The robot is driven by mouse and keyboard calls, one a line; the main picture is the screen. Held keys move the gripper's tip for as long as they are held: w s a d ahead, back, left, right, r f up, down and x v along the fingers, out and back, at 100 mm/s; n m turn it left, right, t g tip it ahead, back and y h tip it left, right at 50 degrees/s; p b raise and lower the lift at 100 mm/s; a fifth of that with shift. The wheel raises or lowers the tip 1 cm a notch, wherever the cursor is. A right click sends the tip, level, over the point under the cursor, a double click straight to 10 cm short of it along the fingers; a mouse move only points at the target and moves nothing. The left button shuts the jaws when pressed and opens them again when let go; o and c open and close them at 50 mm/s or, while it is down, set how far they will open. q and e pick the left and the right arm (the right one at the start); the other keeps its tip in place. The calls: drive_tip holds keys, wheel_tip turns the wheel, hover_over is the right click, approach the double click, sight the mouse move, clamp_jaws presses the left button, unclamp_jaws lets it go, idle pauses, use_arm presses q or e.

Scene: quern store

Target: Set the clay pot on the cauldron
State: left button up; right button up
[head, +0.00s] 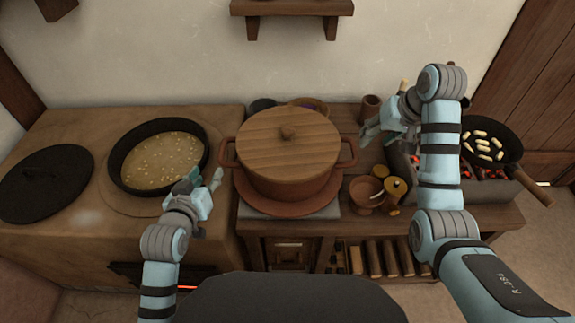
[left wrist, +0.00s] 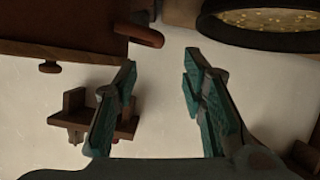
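The brown clay pot (head: 265,178) has a round wooden lid with a knob and two side handles. It stands upright on the counter, right of the stove. The black cauldron (head: 117,172) is set in the stove top at left and holds a yellowish stew with bits in it. My left gripper (head: 206,177) is open and empty between them, close to the pot's left handle. In the left wrist view its fingers (left wrist: 160,65) are apart, with the pot (left wrist: 85,20) upper left and the cauldron (left wrist: 265,41) upper right. My right gripper (head: 375,128) is right of the pot; its fingers are unclear.
A black round lid (head: 45,184) lies on the stove's left side. A small clay bowl (head: 366,192) and yellowish jars (head: 394,189) stand right of the pot. A black pan (head: 490,142) sits over glowing coals at right. A wall shelf (head: 290,8) hangs above.

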sight(220, 155)
use_arm(q)
drive_tip(key=shift+r, duration=0.25)
use_arm(e)
drive_tip(key=shift+a+r, duration=0.1)
drive_tip(key=shift+r, duration=0.35)
use_arm(q)
drive_tip(key=x, duration=1.4)
drive_tip(key=shift+w, duration=0.3)
use_arm(e)
drive_tip(key=x, duration=1.4)
drive_tip(key=shift+w+a+f, duration=0.1)
drive_tip(key=shift+w+f, duration=0.1)
drive_tip(key=shift+f, duration=0.05)
use_arm(q)
clamp_jaws()
use_arm(e)
clamp_jaws()
